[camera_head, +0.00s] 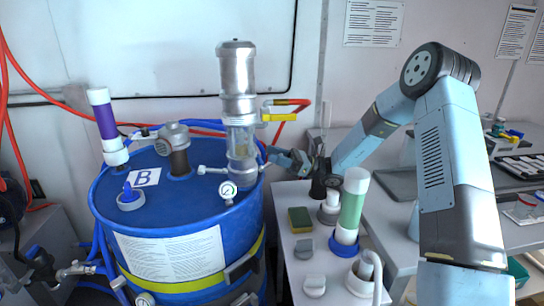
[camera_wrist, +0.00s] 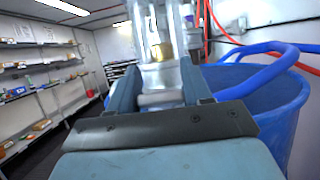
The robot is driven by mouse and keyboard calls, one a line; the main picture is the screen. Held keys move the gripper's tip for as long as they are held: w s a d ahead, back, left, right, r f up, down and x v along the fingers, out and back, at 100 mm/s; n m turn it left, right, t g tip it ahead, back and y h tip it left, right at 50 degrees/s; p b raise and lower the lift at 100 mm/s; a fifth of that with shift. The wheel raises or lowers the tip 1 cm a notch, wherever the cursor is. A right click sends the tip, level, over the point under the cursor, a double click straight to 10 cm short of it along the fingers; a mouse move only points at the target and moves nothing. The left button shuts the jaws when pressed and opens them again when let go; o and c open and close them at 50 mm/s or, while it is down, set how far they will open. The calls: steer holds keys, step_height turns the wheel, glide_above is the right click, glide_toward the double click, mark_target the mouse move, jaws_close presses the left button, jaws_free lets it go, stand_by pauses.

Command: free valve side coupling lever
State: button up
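The metal pump (camera_head: 238,110) stands upright on the blue drum (camera_head: 180,215), with a clear section low on it. A valve with a red and yellow handle (camera_head: 287,110) sticks out on its right. My gripper (camera_head: 275,156) is to the right of the pump's lower part, below that handle. In the wrist view my gripper (camera_wrist: 160,90) has its two fingers spread apart. A pale horizontal piece (camera_wrist: 160,99) shows between them, with the clear pump section (camera_wrist: 158,35) beyond. I cannot tell whether the fingers touch that piece. I cannot make out a coupling lever.
A side table holds a sponge (camera_head: 300,219), a green-white cylinder (camera_head: 352,207) and grey caps (camera_head: 314,285). A purple-white cylinder (camera_head: 106,126) and a grey elbow fitting (camera_head: 174,140) are on the drum. Blue hose (camera_wrist: 262,75) lies close right of my gripper in the wrist view.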

steer(key=o, duration=0.4)
steer(key=shift+d+f, duration=0.1)
steer(key=shift+d+f, duration=0.1)
steer(key=shift+d, duration=0.15)
steer(key=d, duration=0.4)
steer(key=w+d, duration=0.1)
steer(key=d, duration=0.4)
steer(key=w+d+f, duration=0.1)
steer(key=d, duration=0.4)
steer(key=shift+w, duration=0.15)
